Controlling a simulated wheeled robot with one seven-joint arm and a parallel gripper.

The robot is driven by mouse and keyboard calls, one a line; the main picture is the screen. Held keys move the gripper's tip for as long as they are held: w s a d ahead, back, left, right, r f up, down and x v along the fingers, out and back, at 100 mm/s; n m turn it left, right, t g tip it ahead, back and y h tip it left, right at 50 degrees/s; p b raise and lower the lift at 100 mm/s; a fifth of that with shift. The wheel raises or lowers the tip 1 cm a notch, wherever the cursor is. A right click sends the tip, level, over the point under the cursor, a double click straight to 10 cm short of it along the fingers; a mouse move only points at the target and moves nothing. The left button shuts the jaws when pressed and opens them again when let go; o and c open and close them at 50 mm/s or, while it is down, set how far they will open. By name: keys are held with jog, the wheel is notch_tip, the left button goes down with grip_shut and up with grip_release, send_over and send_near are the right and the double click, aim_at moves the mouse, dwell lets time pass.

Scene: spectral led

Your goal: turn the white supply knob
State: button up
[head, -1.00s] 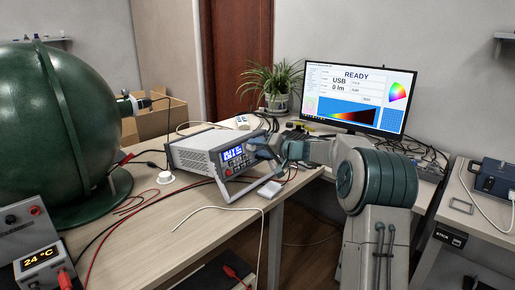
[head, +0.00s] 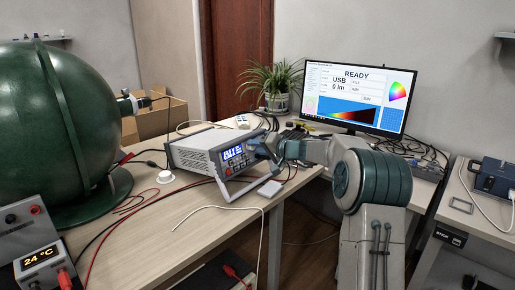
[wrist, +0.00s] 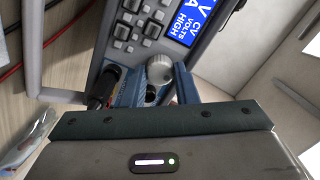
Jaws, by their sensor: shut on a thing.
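The white supply knob (wrist: 160,68) is on the front panel of the power supply, beside the keypad and the blue display, and sits between my gripper's two blue fingers in the wrist view. My gripper (wrist: 157,84) is shut on the knob. In the head view my gripper (head: 262,147) is at the right side of the supply's front, and the knob is hidden there. The grey power supply (head: 193,141) stands on the bench with its lit blue display facing right.
Black and red leads (wrist: 62,40) run beside the panel on the left in the wrist view. A white cable (head: 262,215) hangs over the bench front. A green sphere (head: 60,125) fills the left, and a monitor (head: 358,95) stands behind my arm.

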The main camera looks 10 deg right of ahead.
jog(key=shift+r+m+p, duration=0.1)
jog(key=shift+m+p, duration=3)
jog(key=shift+m, duration=6.7)
jog(key=o, duration=1)
jog(key=shift+t, duration=0.3)
jog(key=shift+d+r, duration=0.1)
